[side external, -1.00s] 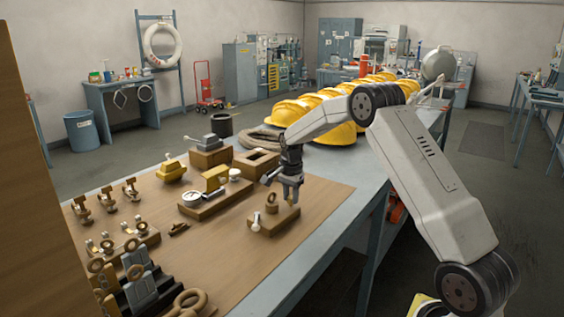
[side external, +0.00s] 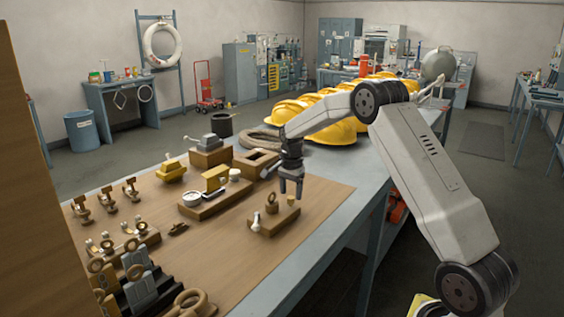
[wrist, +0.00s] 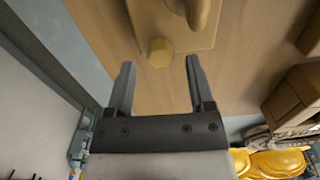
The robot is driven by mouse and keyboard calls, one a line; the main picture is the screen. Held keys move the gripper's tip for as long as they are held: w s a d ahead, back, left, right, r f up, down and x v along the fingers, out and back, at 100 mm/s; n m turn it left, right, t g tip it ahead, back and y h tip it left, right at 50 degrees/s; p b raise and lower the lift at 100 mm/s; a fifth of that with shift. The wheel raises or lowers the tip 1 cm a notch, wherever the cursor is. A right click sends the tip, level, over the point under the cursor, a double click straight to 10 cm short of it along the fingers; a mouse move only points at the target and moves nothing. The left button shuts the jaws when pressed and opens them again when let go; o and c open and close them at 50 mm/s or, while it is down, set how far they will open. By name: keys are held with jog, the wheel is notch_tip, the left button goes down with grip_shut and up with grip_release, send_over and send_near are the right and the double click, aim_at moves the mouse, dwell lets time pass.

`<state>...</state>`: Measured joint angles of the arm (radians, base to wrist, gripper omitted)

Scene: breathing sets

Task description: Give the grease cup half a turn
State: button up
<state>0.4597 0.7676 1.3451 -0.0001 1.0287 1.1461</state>
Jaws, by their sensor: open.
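A small brass grease cup (side external: 291,201) stands at the right end of a small wooden block (side external: 273,223) on the table. My gripper (side external: 291,193) points down just above the cup, open and empty, with the fingertips near its top. In the wrist view the cup (wrist: 160,53) appears as a round, faceted knob between the lines of my two fingers (wrist: 160,62), with a gap on each side. The cup lies slightly past the fingertips there. Its lower part is hard to make out.
The same block carries an upright brass ring (side external: 272,203) and a small pale fitting (side external: 257,220), close to the cup. A block with a gauge (side external: 191,199) stands left. Yellow helmets (side external: 330,131) lie behind. The brown mat right of the block is bare.

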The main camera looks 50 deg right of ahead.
aim_at(291, 197)
jog(key=shift+r, duration=3)
